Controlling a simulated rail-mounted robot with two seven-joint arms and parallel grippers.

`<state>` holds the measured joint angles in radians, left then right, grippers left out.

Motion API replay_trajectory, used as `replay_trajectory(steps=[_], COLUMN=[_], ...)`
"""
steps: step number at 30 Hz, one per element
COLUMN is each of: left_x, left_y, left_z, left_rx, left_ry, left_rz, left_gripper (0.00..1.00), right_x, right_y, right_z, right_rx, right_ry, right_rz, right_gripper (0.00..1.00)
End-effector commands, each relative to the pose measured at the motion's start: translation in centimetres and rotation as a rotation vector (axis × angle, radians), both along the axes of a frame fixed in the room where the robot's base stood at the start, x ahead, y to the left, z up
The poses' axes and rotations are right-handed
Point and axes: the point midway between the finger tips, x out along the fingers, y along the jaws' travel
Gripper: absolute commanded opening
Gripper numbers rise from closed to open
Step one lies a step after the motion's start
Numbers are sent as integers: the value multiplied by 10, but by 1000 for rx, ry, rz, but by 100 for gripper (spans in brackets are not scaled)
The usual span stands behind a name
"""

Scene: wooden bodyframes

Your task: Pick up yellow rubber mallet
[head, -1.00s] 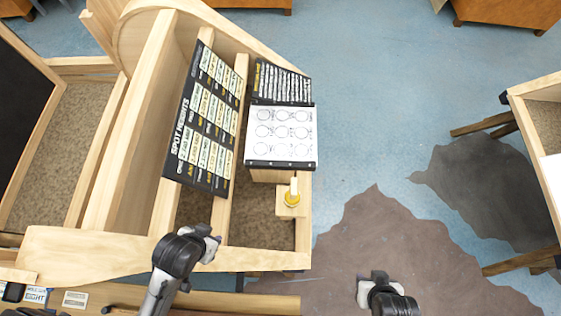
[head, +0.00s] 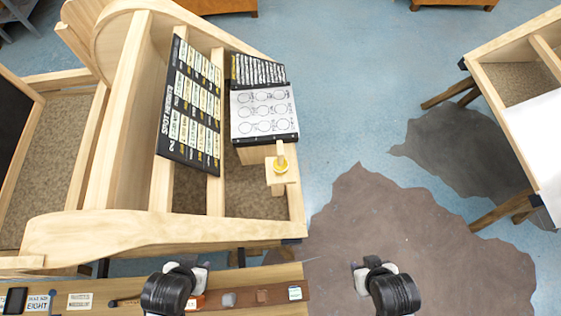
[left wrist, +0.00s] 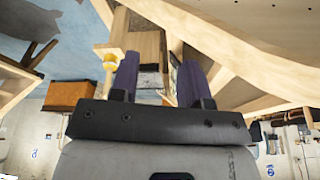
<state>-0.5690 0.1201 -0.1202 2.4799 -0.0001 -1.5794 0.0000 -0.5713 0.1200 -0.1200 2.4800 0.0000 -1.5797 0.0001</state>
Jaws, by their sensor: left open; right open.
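The yellow rubber mallet (head: 281,166) stands in a small wooden holder (head: 283,178) at the right side of the wooden frame, its pale handle pointing up. It also shows in the left wrist view (left wrist: 109,62), left of the fingers. My left gripper (head: 187,266) is open and empty, below and left of the mallet in the head view, apart from it. Its two dark fingers (left wrist: 156,80) show in the left wrist view with no mallet between them. My right gripper (head: 374,263) is open and empty over the brown floor patch, right of and below the mallet.
The wooden frame (head: 150,230) has a front rail between my left gripper and the mallet. A black lettered board (head: 190,105) and a white circle chart (head: 263,112) lie behind the mallet. A bench (head: 130,290) with small items runs along the bottom left. Open floor lies right.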

Motion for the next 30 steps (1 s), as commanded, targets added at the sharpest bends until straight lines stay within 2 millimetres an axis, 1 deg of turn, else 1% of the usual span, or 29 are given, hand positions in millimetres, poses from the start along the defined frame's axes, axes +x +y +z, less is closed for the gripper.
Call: replay_trajectory(steps=[7, 8, 12, 18, 20, 23, 26, 30], left_x=[-5, -5, -5, -5, -2, 12, 39, 84], left_y=[0, 0, 0, 0, 0, 0, 0, -1], left_z=[-2, -2, -2, -3, -5, -12, -22, -31], left_rx=[0, 0, 0, 0, 0, 0, 0, -1], left_ry=[11, 12, 13, 13, 7, -29, -96, -213], left_rz=[0, 0, 1, 1, 1, 1, 1, -2], left_gripper=[43, 44, 58, 58, 58, 58, 58, 58], right_x=[-3, -4, -5, -5, -5, -5, -4, -4], right_y=[0, 0, 0, 0, 0, 0, 0, 0], right_z=[-1, -2, -2, -3, -5, -19, -43, -82], right_rx=[0, 0, 0, 0, 0, 0, 0, 0], right_ry=[8, 9, 12, 12, 12, 10, 10, 10], right_rz=[0, 0, 0, 0, 0, 0, 0, 0], right_gripper=[43, 43, 43, 43, 43, 43, 43, 43])
